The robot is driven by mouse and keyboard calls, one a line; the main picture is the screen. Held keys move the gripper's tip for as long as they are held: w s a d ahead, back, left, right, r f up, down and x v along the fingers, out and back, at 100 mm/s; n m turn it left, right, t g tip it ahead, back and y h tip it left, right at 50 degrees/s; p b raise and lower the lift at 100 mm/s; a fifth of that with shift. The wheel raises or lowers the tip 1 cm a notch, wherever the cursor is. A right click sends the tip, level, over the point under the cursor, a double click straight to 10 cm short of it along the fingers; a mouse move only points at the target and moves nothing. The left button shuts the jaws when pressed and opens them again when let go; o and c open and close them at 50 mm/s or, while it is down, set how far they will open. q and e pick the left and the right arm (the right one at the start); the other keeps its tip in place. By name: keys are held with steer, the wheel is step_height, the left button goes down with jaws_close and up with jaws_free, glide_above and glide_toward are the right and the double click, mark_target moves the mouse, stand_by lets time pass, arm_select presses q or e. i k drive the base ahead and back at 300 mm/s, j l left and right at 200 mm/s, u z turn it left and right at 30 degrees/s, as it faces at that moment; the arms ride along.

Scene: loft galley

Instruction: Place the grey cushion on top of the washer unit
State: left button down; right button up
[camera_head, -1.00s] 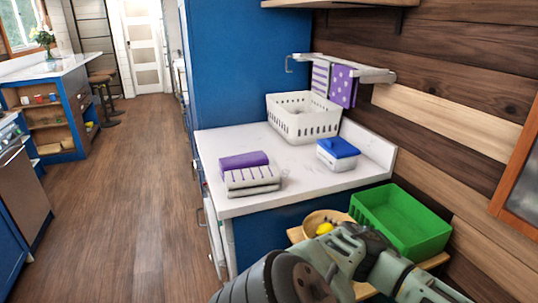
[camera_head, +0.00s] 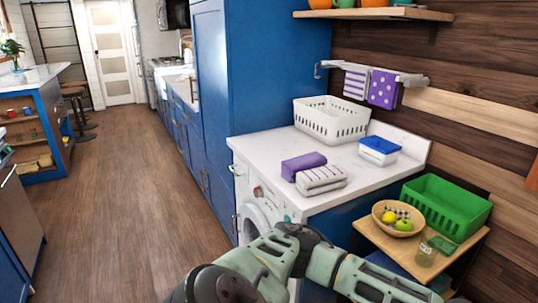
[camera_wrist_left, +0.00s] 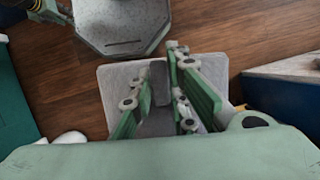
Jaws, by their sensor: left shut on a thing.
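The washer unit (camera_head: 258,210) stands right of centre in the head view, with a white top and a round door at its front. In the left wrist view my left gripper (camera_wrist_left: 160,92) is shut on the grey cushion (camera_wrist_left: 116,82), a light grey square with rounded corners. The fingers and wrist hide part of the cushion. The cushion does not show in the head view, where only arm links of mine cross the bottom in front of the washer.
On the white top are a purple cloth (camera_head: 303,165), a striped folded towel (camera_head: 322,180), a white basket (camera_head: 335,125) and a blue-lidded box (camera_head: 379,150). Its front right area is bare. A side shelf holds a green crate (camera_head: 445,208), a fruit bowl (camera_head: 398,217) and a jar (camera_head: 427,252).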

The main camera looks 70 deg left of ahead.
mark_target(289, 149)
steer(key=j+u, duration=0.45)
steer(key=u, duration=0.25)
steer(key=j+u, duration=0.35)
steer(key=k+l, duration=0.05)
